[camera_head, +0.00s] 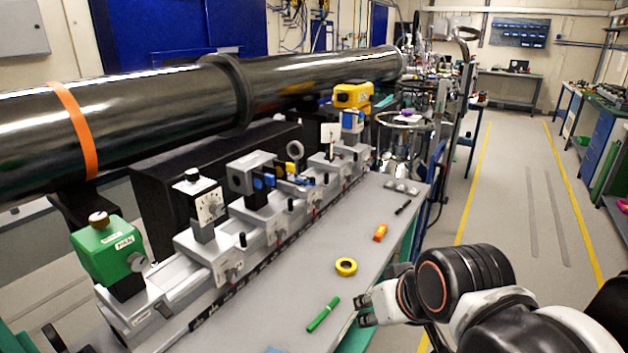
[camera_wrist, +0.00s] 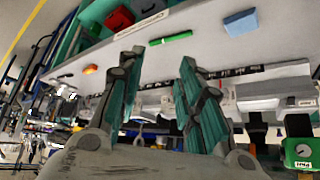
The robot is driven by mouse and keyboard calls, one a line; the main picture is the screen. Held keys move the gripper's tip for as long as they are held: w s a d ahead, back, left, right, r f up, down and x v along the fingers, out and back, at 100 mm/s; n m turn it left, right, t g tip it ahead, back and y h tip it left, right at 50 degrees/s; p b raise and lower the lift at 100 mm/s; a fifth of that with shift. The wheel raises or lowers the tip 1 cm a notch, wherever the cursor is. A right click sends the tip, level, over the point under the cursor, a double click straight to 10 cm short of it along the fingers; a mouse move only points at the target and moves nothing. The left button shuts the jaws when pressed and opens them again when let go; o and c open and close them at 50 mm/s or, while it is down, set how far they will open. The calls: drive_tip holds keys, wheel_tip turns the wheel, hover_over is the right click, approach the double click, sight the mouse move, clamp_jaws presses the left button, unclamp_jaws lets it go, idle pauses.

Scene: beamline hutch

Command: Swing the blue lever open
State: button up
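Small blue parts with yellow next to them (camera_head: 270,181) sit on the grey block on the rail in the head view. They are small, and I cannot tell for sure which one is the blue lever or how it is turned. My gripper (camera_head: 364,306) is at the front right edge of the bench, well to the right of and nearer than these parts, touching none of them. In the wrist view its two fingers (camera_wrist: 160,62) are spread apart with nothing between them. No blue lever can be made out clearly in the wrist view.
A long black pipe (camera_head: 190,95) runs above the rail (camera_head: 180,290). A green box (camera_head: 110,250) stands at the rail's near end. A green marker (camera_head: 323,314), yellow tape roll (camera_head: 346,267) and orange object (camera_head: 380,232) lie on the bench. The floor at right is clear.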

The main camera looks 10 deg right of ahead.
drive_tip(key=w+a+r+n+y+p, duration=0.1)
drive_tip(key=w+r+n+y+p, duration=0.2)
drive_tip(key=w, duration=1.2)
drive_tip(key=w+a+r+n+y+p, duration=0.1)
drive_tip(key=w+a+r+y+p, duration=0.3)
drive_tip(key=w, duration=1)
drive_tip(key=n+t+y+b, duration=0.1)
drive_tip(key=n+t+y, duration=0.4)
drive_tip(key=t, duration=0.1)
approach(315, 178)
drive_tip(key=x, duration=1)
drive_tip(key=shift+w+a, duration=0.25)
drive_tip(key=shift+a, duration=0.1)
clamp_jaws()
